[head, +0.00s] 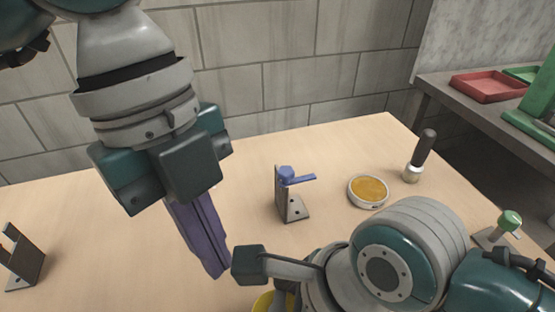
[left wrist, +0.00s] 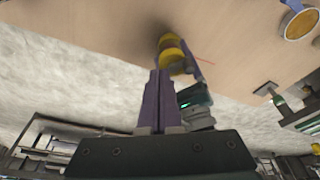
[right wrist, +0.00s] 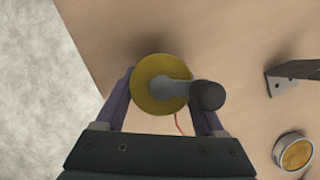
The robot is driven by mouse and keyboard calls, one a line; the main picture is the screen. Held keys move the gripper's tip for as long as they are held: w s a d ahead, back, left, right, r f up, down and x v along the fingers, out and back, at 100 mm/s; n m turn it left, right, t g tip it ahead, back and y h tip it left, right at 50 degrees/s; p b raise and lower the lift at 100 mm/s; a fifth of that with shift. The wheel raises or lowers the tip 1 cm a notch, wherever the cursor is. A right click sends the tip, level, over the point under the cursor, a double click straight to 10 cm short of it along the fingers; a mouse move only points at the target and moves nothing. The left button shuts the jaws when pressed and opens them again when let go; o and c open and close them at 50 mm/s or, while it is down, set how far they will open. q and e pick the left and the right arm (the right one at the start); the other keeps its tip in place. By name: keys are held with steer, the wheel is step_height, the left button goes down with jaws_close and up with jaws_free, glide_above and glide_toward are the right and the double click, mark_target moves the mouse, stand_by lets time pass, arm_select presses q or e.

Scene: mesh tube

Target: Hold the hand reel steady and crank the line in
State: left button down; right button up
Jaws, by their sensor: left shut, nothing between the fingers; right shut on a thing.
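The hand reel is a yellow disc (right wrist: 148,82) with a grey crank arm and a dark round knob (right wrist: 208,95), seen from above in the right wrist view. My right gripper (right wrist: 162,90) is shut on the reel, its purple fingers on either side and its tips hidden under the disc. A thin red line (right wrist: 178,123) comes off the reel. In the head view only a sliver of yellow reel (head: 262,302) shows beside my right arm. My left gripper (head: 216,272) points down, shut and empty, near the reel. In the left wrist view the reel (left wrist: 172,50) lies just beyond its fingertips.
A bracket with a blue lever (head: 290,198) stands mid-table, with an orange-filled tin (head: 368,190) and a dark-handled tool (head: 420,157) to its right. Another bracket (head: 22,258) is at left. A side bench holds a red tray (head: 487,87). The table's back left is clear.

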arm_select(q)
steer(key=shift+w+a+x, duration=0.1)
steer(key=shift+a+x, duration=0.05)
steer(key=shift+x, duration=0.65)
steer(key=shift+w+a+x, duration=0.1)
steer(key=shift+w+x, duration=0.05)
steer(key=shift+x, duration=0.6)
steer(key=shift+w+a+x, duration=0.1)
steer(key=shift+a+x, duration=0.05)
steer(key=shift+x, duration=0.65)
steer(key=shift+s+d+f, duration=0.1)
steer(key=shift+s+d, duration=0.05)
steer(key=shift+d, duration=0.45)
steer(key=shift+w+d, duration=0.15)
steer(key=shift+w, duration=0.1)
steer(key=shift+w+d, duration=0.85)
steer(key=shift+w, duration=0.15)
steer(key=shift+d, duration=0.2)
steer(key=shift+w, duration=0.1)
steer(key=s+d+v, duration=0.1)
steer(key=v, duration=0.5)
steer(key=shift+w+a, duration=0.2)
steer(key=shift+w, duration=0.15)
